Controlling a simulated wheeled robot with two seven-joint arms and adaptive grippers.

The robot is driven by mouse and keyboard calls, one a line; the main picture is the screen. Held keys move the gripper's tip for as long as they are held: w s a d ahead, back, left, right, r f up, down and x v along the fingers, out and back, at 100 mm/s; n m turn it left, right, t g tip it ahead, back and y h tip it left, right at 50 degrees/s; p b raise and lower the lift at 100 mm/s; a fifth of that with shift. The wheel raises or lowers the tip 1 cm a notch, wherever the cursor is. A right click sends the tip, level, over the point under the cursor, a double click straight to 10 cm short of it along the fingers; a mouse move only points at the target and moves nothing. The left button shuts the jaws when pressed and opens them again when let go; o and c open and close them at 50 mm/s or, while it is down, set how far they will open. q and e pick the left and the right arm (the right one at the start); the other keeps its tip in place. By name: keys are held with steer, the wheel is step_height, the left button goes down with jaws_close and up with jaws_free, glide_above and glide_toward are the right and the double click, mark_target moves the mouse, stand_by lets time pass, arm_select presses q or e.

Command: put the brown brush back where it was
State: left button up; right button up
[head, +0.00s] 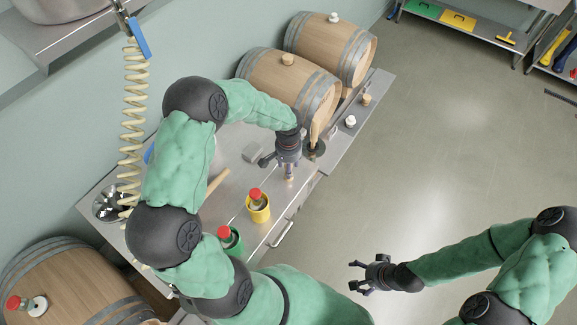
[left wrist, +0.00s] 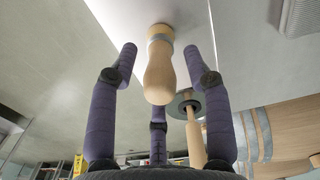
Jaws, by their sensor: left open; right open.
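My left gripper (head: 288,166) is open over the right end of the steel table. In the left wrist view its fingers (left wrist: 159,52) stand apart around a pale wooden handle (left wrist: 158,78) with a grey band, with gaps on both sides. A second wooden handle (left wrist: 195,140) with a dark round disc (left wrist: 184,103) is beside it. In the head view this handle (head: 315,131) stands upright just right of the gripper. I cannot tell which handle is the brown brush; no bristles show clearly. My right gripper (head: 368,274) is open and empty over the floor.
Wooden barrels (head: 290,88) stand behind. A coiled hose (head: 132,120) hangs left.

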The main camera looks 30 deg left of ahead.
arm_select(q)
step_height(320, 180, up, 11)
steer(key=shift+r, duration=0.2)
stand_by(0.6)
